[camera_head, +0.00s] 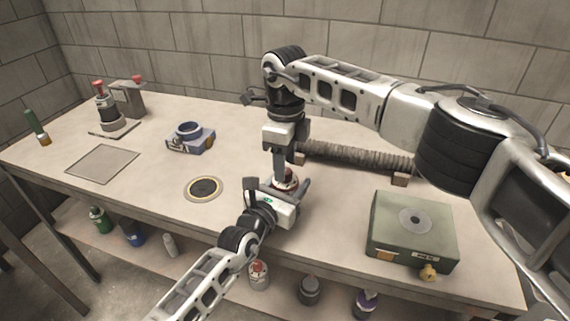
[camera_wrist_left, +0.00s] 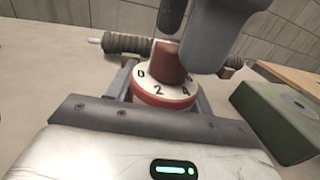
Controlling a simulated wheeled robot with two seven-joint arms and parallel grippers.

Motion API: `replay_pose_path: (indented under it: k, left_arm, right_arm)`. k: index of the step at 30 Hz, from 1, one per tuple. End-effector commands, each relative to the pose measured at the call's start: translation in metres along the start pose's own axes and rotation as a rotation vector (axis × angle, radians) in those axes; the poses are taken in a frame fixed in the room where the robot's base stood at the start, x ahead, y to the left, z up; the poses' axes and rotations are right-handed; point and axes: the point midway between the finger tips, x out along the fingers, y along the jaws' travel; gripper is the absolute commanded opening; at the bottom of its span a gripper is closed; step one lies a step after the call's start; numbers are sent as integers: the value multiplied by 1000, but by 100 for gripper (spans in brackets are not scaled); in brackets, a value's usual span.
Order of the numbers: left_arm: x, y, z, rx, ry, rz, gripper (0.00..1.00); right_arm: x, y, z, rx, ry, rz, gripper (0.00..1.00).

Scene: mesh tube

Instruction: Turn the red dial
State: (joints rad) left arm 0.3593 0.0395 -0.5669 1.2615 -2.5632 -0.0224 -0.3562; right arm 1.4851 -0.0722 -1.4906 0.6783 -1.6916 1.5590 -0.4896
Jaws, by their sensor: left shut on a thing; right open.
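The red dial (camera_wrist_left: 172,64) is a dark red knob on a white ring with black numbers, above a red base; the 2 faces the left wrist camera. In the head view the dial (camera_head: 288,183) is partly hidden by my grippers. My left gripper (camera_head: 279,190) comes from the front and is shut on the dial's base, a finger on each side in the left wrist view. My right gripper (camera_head: 282,170) points down from above, open, with its grey fingers (camera_wrist_left: 215,35) close by the knob; I cannot tell whether they touch it.
A mesh-covered tube (camera_head: 355,157) lies behind the dial on small brown blocks. A green box (camera_head: 385,225) stands right. A blue-grey fixture (camera_head: 190,138), a round dark disc (camera_head: 204,188) and a flat plate (camera_head: 102,163) lie left. Bottles stand on the lower shelf.

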Motion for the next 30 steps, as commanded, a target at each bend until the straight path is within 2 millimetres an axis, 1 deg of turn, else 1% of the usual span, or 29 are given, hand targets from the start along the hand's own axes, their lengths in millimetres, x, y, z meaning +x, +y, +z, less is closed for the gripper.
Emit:
replay_pose_path:
  k: [1, 9, 12, 15, 20, 30]
  left_arm:
    - [0, 0, -1, 0, 2, 0, 25]
    - [0, 0, -1, 0, 2, 0, 25]
    - [0, 0, -1, 0, 2, 0, 25]
    - [0, 0, -1, 0, 2, 0, 25]
    - [0, 0, -1, 0, 2, 0, 25]
    - [0, 0, -1, 0, 1, 0, 25]
  right_arm:
    - [-11, -1, 0, 0, -3, -3, 48]
    - [-69, 0, 0, 1, -3, -4, 48]
    - [-85, 0, 0, 1, -3, -2, 48]
    - [-97, 0, 0, 1, -2, -1, 48]
    - [-105, 0, 0, 1, -2, -1, 48]
    - [-105, 0, 0, 0, -1, 0, 48]
